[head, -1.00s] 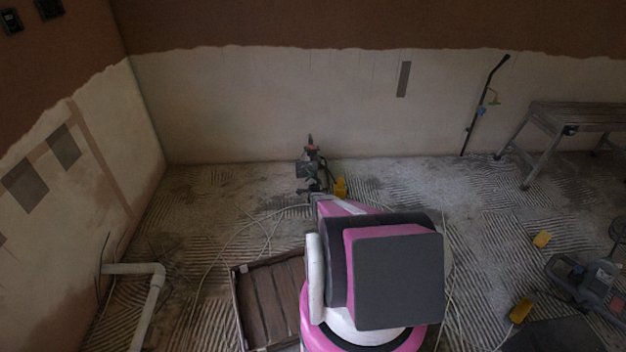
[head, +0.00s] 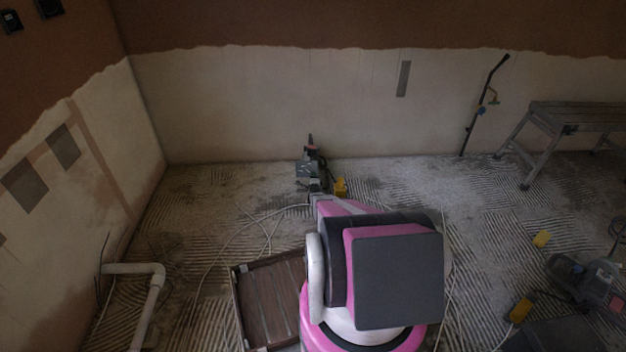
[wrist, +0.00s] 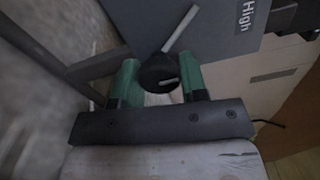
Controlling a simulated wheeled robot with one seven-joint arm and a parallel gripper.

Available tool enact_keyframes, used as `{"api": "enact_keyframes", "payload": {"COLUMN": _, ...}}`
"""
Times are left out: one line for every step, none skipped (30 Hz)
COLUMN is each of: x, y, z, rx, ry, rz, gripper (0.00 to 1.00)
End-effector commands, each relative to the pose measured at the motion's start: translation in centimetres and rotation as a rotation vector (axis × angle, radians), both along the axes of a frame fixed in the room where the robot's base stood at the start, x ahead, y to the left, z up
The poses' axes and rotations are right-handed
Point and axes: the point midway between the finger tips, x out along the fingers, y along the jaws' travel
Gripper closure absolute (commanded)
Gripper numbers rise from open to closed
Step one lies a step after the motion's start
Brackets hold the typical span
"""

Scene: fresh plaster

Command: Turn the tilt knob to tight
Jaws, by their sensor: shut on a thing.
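A black knob (wrist: 158,72) with a short pale mark on its face sits on a grey panel (wrist: 215,48) in the wrist view. My gripper (wrist: 160,82) is shut on the knob, one green finger on each side. The mark on the knob lies nearly level in the picture. A pale bar (wrist: 180,28) slants up and right from just above the knob. In the head view, my gripper end (head: 315,193) meets a small grey machine (head: 310,165) on the floor near the back wall.
A yellow object (head: 340,186) lies beside the machine. A brown wooden tray (head: 268,300) and loose pale cable (head: 220,240) are left of my base. A white pipe (head: 155,285) stands far left. A bench (head: 580,118) and another tool (head: 585,278) are at right.

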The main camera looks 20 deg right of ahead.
Motion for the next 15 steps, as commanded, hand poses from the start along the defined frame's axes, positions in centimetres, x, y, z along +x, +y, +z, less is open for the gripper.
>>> {"api": "enact_keyframes", "payload": {"x": -0.15, "y": 0.07, "z": -0.1, "rx": 0.012, "ry": 0.0, "rz": 0.0, "gripper": 0.84}}
{"api": "enact_keyframes", "payload": {"x": -0.14, "y": 0.07, "z": -0.1, "rx": 0.021, "ry": -0.003, "rz": 0.0, "gripper": 0.84}}
{"api": "enact_keyframes", "payload": {"x": -0.15, "y": 0.07, "z": -0.1, "rx": 0.029, "ry": -0.005, "rz": 0.0, "gripper": 0.84}}
{"api": "enact_keyframes", "payload": {"x": -0.15, "y": 0.06, "z": -0.11, "rx": 0.033, "ry": -0.007, "rz": 0.0, "gripper": 0.84}}
{"api": "enact_keyframes", "payload": {"x": -0.15, "y": 0.06, "z": -0.11, "rx": 0.038, "ry": -0.008, "rz": 0.0, "gripper": 0.84}}
{"api": "enact_keyframes", "payload": {"x": -0.15, "y": 0.06, "z": -0.11, "rx": 0.043, "ry": -0.009, "rz": 0.0, "gripper": 0.84}}
{"api": "enact_keyframes", "payload": {"x": -0.15, "y": 0.07, "z": -0.11, "rx": 0.046, "ry": -0.01, "rz": 0.0, "gripper": 0.84}}
{"api": "enact_keyframes", "payload": {"x": -0.15, "y": 0.07, "z": -0.11, "rx": 0.049, "ry": -0.011, "rz": 0.0, "gripper": 0.84}}
{"api": "enact_keyframes", "payload": {"x": -0.15, "y": 0.07, "z": -0.11, "rx": 0.051, "ry": -0.012, "rz": 0.001, "gripper": 0.84}}
{"api": "enact_keyframes", "payload": {"x": -0.15, "y": 0.07, "z": -0.11, "rx": 0.052, "ry": -0.012, "rz": 0.001, "gripper": 0.84}}
{"api": "enact_keyframes", "payload": {"x": -0.14, "y": 0.06, "z": -0.11, "rx": 0.053, "ry": -0.012, "rz": 0.001, "gripper": 0.84}}
{"api": "enact_keyframes", "payload": {"x": -0.14, "y": 0.06, "z": -0.11, "rx": 0.054, "ry": -0.012, "rz": 0.001, "gripper": 0.84}}
{"api": "enact_keyframes", "payload": {"x": -0.14, "y": 0.06, "z": -0.11, "rx": 0.053, "ry": -0.013, "rz": 0.0, "gripper": 0.84}}
{"api": "enact_keyframes", "payload": {"x": -0.14, "y": 0.06, "z": -0.1, "rx": 0.053, "ry": -0.013, "rz": 0.0, "gripper": 0.84}}
{"api": "enact_keyframes", "payload": {"x": -0.14, "y": 0.06, "z": -0.1, "rx": 0.053, "ry": -0.013, "rz": 0.0, "gripper": 0.84}}
